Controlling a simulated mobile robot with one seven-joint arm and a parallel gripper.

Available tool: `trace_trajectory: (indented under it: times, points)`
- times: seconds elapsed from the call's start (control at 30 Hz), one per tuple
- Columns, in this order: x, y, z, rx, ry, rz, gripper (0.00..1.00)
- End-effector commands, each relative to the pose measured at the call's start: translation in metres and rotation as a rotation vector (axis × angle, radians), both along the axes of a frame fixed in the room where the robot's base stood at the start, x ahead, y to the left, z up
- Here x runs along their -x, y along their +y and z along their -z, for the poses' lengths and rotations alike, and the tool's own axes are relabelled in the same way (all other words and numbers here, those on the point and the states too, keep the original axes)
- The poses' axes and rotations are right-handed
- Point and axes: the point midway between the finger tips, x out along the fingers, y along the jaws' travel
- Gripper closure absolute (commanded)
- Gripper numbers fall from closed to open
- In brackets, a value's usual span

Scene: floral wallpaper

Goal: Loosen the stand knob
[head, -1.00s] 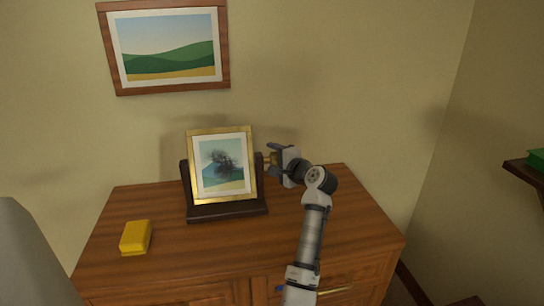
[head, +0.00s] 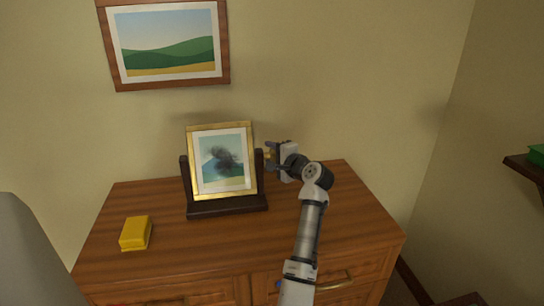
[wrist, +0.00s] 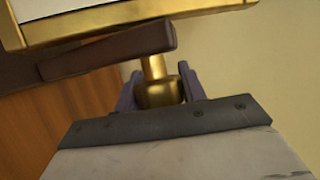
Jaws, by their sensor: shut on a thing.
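A gold-framed picture (head: 222,160) with a dark smudge sits in a dark wooden stand (head: 228,207) on the dresser. The brass stand knob (wrist: 158,92) sticks out from the stand's right post, which shows in the wrist view (wrist: 110,50). My gripper (head: 270,156) is at the right side of the stand. In the wrist view my gripper (wrist: 159,92) has one finger on each side of the knob and is shut on it. The knob is mostly hidden by the gripper in the head view.
A yellow block (head: 135,233) lies at the left of the wooden dresser top (head: 180,255). A landscape picture (head: 167,45) hangs on the wall above. A shelf with a green object (head: 537,155) is at the far right.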

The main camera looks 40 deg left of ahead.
Motion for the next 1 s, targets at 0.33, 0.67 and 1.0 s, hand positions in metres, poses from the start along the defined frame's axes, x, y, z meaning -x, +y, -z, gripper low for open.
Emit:
trace_trajectory:
  times: [0.33,0.67,1.0]
  points:
    - [0.0,0.0,0.003,-0.145,-0.124,0.001,0.82]
    - [0.0,-0.001,-0.003,-0.183,-0.156,0.001,0.82]
    - [0.0,-0.001,-0.003,-0.182,-0.156,0.001,0.4]
